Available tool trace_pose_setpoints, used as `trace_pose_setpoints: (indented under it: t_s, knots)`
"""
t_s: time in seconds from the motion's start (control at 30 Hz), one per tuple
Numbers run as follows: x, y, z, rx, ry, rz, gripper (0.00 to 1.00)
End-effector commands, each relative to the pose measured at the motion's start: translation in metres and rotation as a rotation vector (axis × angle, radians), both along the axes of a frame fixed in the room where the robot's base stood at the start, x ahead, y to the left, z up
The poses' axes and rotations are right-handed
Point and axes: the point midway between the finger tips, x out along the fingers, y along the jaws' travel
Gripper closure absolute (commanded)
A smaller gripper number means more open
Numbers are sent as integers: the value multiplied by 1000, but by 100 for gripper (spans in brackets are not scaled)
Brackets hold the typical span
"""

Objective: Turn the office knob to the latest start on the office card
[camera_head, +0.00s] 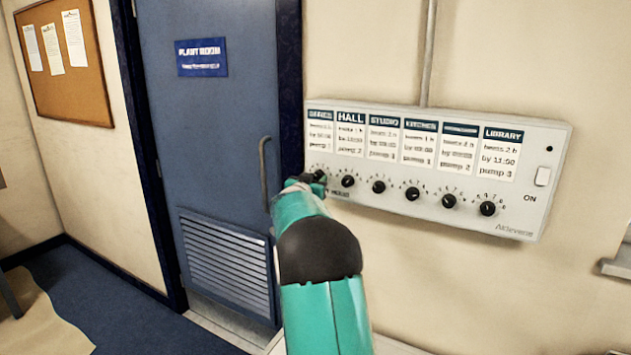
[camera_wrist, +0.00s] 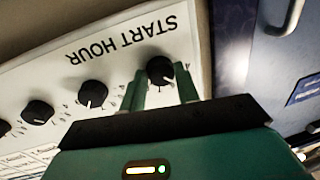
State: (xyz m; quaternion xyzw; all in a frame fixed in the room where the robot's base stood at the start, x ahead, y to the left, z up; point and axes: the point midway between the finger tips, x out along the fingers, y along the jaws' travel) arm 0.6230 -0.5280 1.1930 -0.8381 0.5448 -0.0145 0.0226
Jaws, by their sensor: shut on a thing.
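The office knob (camera_wrist: 160,68) is a round black knob at the right end of the row in the upside-down wrist view. The two fingers of my gripper (camera_wrist: 162,78) stand on either side of it, shut on it. Its pointer and scale are partly hidden. In the head view my gripper (camera_head: 310,182) reaches the left end of the panel and covers most of that knob. The office card (camera_head: 320,131) is the leftmost card above the knobs. Its heading and lines are blurred; a "by" time line shows, but I cannot read it surely.
The white control panel (camera_head: 545,190) is on the wall, with several other black knobs, such as the library knob (camera_head: 487,208), under their cards. An ON switch (camera_head: 542,177) is at its right. A blue door (camera_head: 215,110) with a handle (camera_head: 264,170) stands close left.

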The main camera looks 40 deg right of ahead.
Motion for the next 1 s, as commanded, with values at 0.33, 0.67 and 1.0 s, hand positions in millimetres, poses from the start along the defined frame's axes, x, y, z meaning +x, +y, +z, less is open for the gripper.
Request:
trace_pose_setpoints:
  t_s: [0.33, 0.67, 1.0]
  knots:
    - [1, 1, 0, 24, -90, 1, 91]
    - [2, 2, 0, 96, -339, 2, 91]
    - [2, 1, -2, 185, -650, 1, 91]
